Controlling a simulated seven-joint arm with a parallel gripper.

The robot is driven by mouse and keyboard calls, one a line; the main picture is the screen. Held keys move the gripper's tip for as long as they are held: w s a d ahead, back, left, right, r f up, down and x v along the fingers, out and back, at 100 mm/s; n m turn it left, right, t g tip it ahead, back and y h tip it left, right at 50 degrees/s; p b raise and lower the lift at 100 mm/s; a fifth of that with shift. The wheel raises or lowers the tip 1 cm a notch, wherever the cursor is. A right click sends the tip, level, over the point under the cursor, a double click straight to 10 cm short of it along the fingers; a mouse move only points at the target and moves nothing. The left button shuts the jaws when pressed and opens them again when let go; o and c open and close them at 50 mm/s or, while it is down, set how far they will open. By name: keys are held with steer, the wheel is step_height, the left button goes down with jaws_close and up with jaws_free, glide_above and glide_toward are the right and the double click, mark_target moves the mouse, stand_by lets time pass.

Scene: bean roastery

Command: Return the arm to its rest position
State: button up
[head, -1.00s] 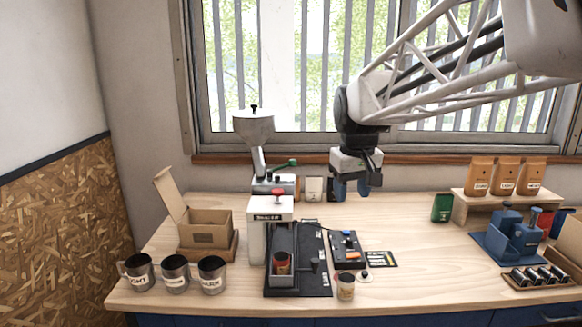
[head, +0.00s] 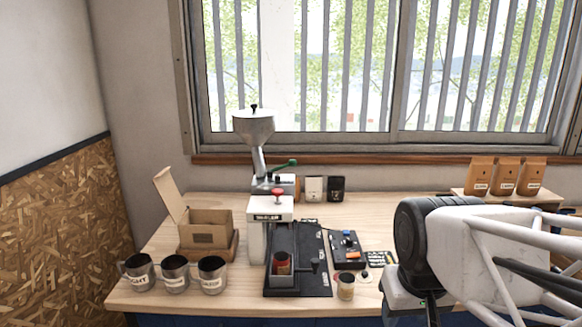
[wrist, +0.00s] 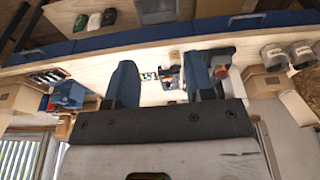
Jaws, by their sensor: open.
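My arm now stands at the right front of the bench in the head view, its black joint and white lattice link (head: 520,255) large in the foreground. The gripper's fingers do not show in the head view; they are hidden or below the bottom edge. In the wrist view my gripper (wrist: 160,68) shows two blue fingers set wide apart, with nothing held between them. The wrist view looks back at the bench upside down, and the fingers appear clear of the things on it.
The wooden bench (head: 200,297) carries three labelled metal mugs (head: 175,274), an open cardboard box (head: 205,230), a grinder (head: 254,130), a black tray (head: 312,262) and a small cup (head: 346,286). Orange bags (head: 505,177) stand on a riser at right. My arm hides the bench's right front.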

steer(key=s, duration=0.1)
steer(key=s+f, duration=0.2)
steer(key=shift+s+d+f, duration=0.2)
steer(key=shift+s+f, duration=0.05)
steer(key=shift+s, duration=0.05)
